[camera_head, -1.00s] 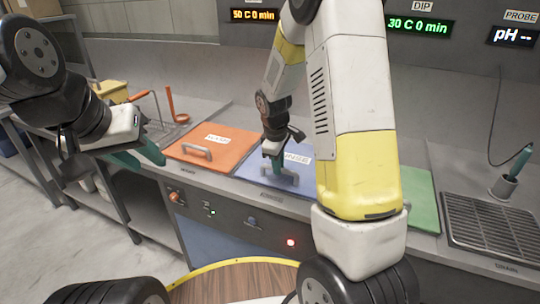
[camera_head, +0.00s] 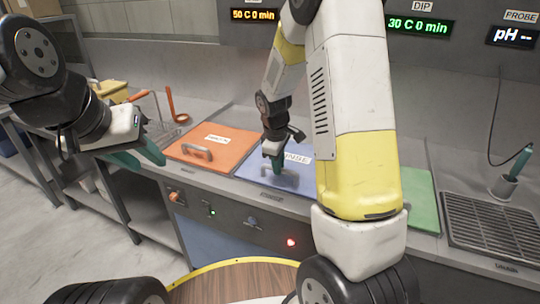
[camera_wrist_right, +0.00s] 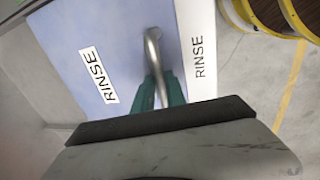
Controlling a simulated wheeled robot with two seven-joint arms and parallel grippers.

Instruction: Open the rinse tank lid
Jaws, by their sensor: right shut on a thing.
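The blue rinse tank lid (camera_head: 254,170) lies flat and closed in the counter, between the orange lid and the green lid. It also shows in the right wrist view (camera_wrist_right: 100,35), with a RINSE label (camera_wrist_right: 97,75). My right gripper (camera_head: 275,168) reaches down to the lid's front part. In the right wrist view its green fingers (camera_wrist_right: 157,92) are shut on the grey metal lid handle (camera_wrist_right: 153,50). My left gripper (camera_head: 152,152) hangs above the front left of the counter, away from the lids. Its green fingers show from the side, so its opening cannot be told.
The orange lid (camera_head: 225,142) with a handle is left of the blue lid. The green lid (camera_head: 420,198) is partly behind my right arm. A drain grate (camera_head: 490,225) and a probe in a holder (camera_head: 515,165) are at the right. Orange-handled baskets stand at the left.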

